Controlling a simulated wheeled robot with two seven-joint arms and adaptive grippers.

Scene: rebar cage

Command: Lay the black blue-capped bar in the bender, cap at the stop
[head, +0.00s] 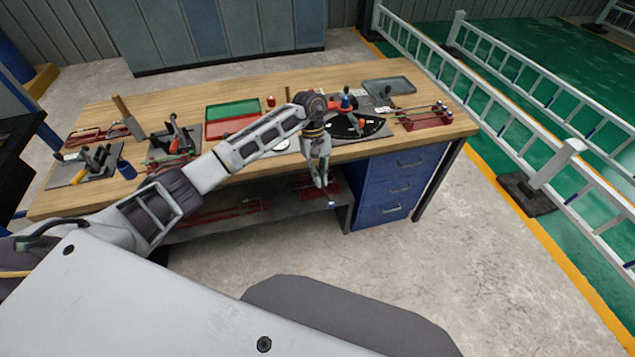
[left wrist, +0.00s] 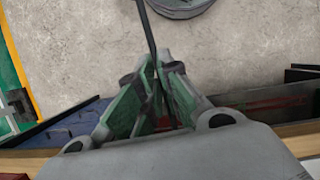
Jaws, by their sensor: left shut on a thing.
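My left gripper (head: 321,182) hangs in front of the workbench's near edge. It is shut on a thin black bar, which shows in the left wrist view (left wrist: 148,30) running from between the fingers to the top edge. A small blue cap (head: 331,204) shows just below the fingertips in the head view. The bench carries what looks like the bender, a black round plate (head: 372,127) with orange and blue parts, behind and right of my gripper. My forearm hides part of the bench there, and I cannot make out the stop. My right gripper is not in view.
On the wooden bench (head: 85,120) are a green tray (head: 232,110), a red tray (head: 228,127), a grey tray (head: 388,86), a red rack (head: 425,117) and clamp-like tools at left. Blue drawers (head: 400,185) stand below right. Floor in front is clear; a white railing (head: 530,125) runs right.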

